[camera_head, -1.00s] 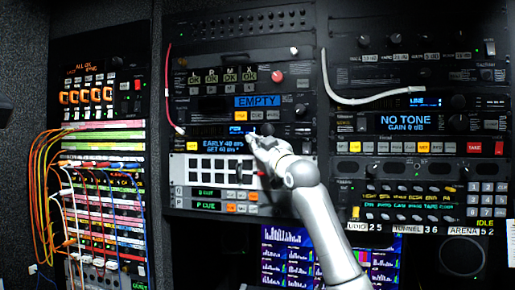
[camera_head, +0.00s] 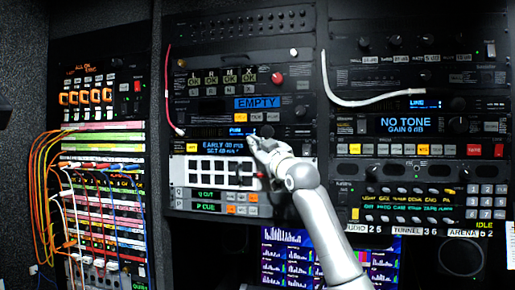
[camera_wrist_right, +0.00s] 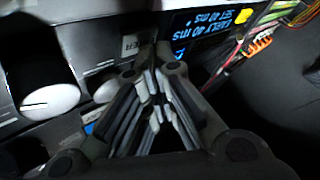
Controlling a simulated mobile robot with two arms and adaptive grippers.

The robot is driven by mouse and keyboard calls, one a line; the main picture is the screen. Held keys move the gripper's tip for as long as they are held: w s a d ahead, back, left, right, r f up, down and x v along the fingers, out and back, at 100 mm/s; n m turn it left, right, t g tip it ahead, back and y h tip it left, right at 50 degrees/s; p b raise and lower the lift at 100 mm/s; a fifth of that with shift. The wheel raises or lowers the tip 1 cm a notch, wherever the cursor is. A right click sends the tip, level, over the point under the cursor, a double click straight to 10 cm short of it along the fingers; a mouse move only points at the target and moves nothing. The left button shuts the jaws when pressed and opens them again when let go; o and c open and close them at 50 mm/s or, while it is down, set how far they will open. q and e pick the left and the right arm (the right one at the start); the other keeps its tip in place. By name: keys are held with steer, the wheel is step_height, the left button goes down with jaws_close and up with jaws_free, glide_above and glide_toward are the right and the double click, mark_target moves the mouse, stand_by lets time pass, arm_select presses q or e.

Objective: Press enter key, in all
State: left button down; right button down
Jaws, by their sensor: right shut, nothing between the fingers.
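The unit with the blue display (camera_head: 222,150) reading EARLY 40 ms and SET 40 ms is in the middle rack. My right gripper (camera_head: 254,140) is shut and empty, with its tips at this unit's face, just right of the display. In the wrist view the closed fingertips (camera_wrist_right: 153,50) are beside a pale key label (camera_wrist_right: 133,42) of which only "ER" can be read. The fingers partly hide it. I cannot tell whether the tips touch the key or are just in front of it. The display shows upside down there (camera_wrist_right: 212,30). My left gripper is not in view.
A grey-white knob (camera_wrist_right: 48,90) is close to the gripper in the wrist view. A white button panel (camera_head: 215,172) lies below the display. Cables hang on the patch bay (camera_head: 95,200) at left. A white cable (camera_head: 375,98) loops on the right rack.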

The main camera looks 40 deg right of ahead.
steer(key=shift+w+d+p, duration=0.25)
steer(key=shift+p, duration=0.25)
stand_by(0.5)
steer(key=shift+s+a, duration=0.1)
steer(key=shift+a, duration=0.05)
steer(key=shift+s+a+b, duration=0.35)
steer(key=shift+a+b, duration=0.05)
steer(key=shift+b, duration=0.1)
steer(key=shift+s+a, duration=0.1)
steer(key=s+a+b, duration=0.2)
steer(key=s+a, duration=0.1)
steer(key=shift+a, duration=0.3)
stand_by(0.4)
